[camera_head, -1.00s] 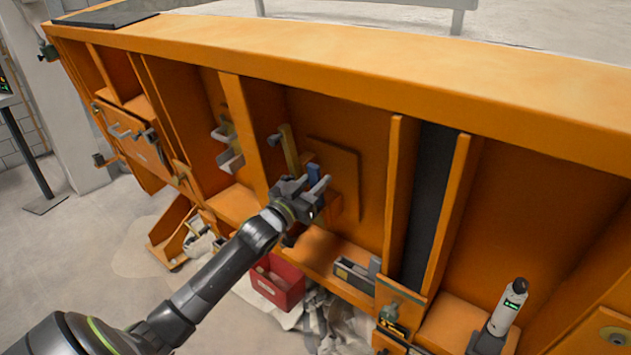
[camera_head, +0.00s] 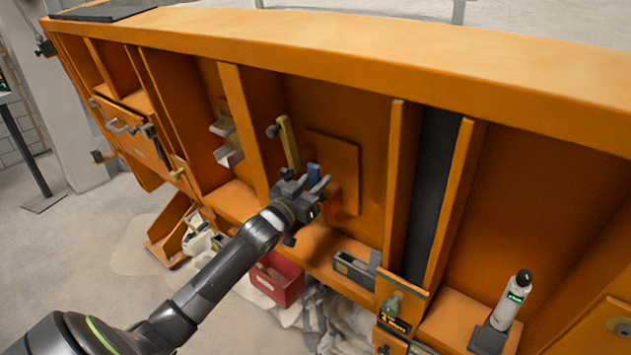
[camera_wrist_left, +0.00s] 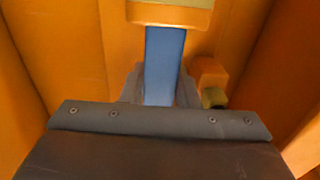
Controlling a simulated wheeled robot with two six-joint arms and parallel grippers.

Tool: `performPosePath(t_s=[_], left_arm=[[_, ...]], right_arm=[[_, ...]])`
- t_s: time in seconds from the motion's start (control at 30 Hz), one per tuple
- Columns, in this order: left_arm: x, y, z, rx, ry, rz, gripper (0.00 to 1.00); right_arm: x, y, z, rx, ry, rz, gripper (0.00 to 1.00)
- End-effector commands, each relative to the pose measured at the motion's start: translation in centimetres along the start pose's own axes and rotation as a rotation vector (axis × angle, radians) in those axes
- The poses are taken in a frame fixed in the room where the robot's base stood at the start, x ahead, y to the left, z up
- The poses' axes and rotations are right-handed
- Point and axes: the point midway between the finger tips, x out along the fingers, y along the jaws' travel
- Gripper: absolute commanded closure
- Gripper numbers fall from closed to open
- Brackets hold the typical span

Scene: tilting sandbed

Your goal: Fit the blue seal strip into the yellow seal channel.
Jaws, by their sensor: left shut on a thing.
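My left gripper (camera_head: 313,186) is shut on the blue seal strip (camera_head: 314,170), which stands up from between its fingers inside an orange bay. The yellow seal channel (camera_head: 289,143) is a narrow upright bar just left of and above the strip. In the left wrist view the blue strip (camera_wrist_left: 165,62) runs up from the jaws to the lower edge of a pale yellow piece (camera_wrist_left: 170,13), seemingly the channel. I cannot tell whether the strip's far end touches it or lies in front. My right gripper is not in view.
Orange ribs (camera_head: 402,185) border the bay on the right. A raised orange panel (camera_head: 335,165) lies behind the gripper. An orange block (camera_wrist_left: 209,74) sits right of the strip.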

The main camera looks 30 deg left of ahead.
Motion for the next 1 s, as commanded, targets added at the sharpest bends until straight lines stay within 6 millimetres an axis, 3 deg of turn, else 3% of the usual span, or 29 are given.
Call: performPosePath(t_s=[1.0], left_arm=[[0.0, 0.0, 1.5, 0.000, 0.001, 0.000, 0.98]], right_arm=[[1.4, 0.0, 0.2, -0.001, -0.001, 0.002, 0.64]])
